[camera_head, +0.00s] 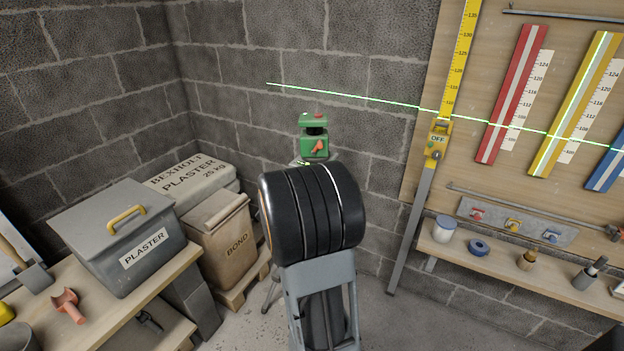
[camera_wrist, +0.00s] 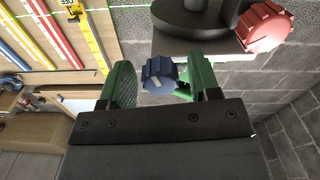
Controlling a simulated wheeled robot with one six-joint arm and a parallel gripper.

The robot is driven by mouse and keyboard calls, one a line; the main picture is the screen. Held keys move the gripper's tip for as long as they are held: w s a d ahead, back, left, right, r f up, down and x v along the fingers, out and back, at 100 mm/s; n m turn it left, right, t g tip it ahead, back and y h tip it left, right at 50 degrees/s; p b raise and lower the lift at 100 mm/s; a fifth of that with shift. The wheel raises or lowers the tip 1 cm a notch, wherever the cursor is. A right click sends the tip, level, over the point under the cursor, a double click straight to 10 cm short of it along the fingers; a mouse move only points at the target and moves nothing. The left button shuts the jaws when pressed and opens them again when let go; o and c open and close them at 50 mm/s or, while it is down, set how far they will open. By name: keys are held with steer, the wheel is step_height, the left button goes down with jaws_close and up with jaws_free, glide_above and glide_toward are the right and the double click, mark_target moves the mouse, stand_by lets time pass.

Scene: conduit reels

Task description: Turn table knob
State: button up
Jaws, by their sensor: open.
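A dark blue ribbed knob (camera_wrist: 159,75) with a pale mark on its face shows in the wrist view, under a grey block. My gripper (camera_wrist: 160,68) has its green fingers open, one on each side of this knob. Narrow gaps show on both sides, and I cannot tell how deep the knob sits between the fingers. A larger red knob (camera_wrist: 265,27) is at the upper right. In the head view a green laser level (camera_head: 314,145) with a red-orange knob stands behind my arm. My arm hides my gripper and the blue knob there.
A green laser line crosses the block wall (camera_head: 240,110) and a board (camera_head: 420,150) with coloured rulers. A yellow staff (camera_head: 438,140) leans there. A shelf (camera_head: 520,270) with small items is at the right. A bench with a plaster box (camera_head: 125,240) and bags (camera_head: 220,240) are left.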

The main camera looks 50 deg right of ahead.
steer(key=shift+a, duration=0.1)
steer(key=v, duration=1.3)
steer(key=shift+a+p, duration=0.3)
steer(key=shift+p, duration=0.1)
steer(key=shift+f, duration=0.1)
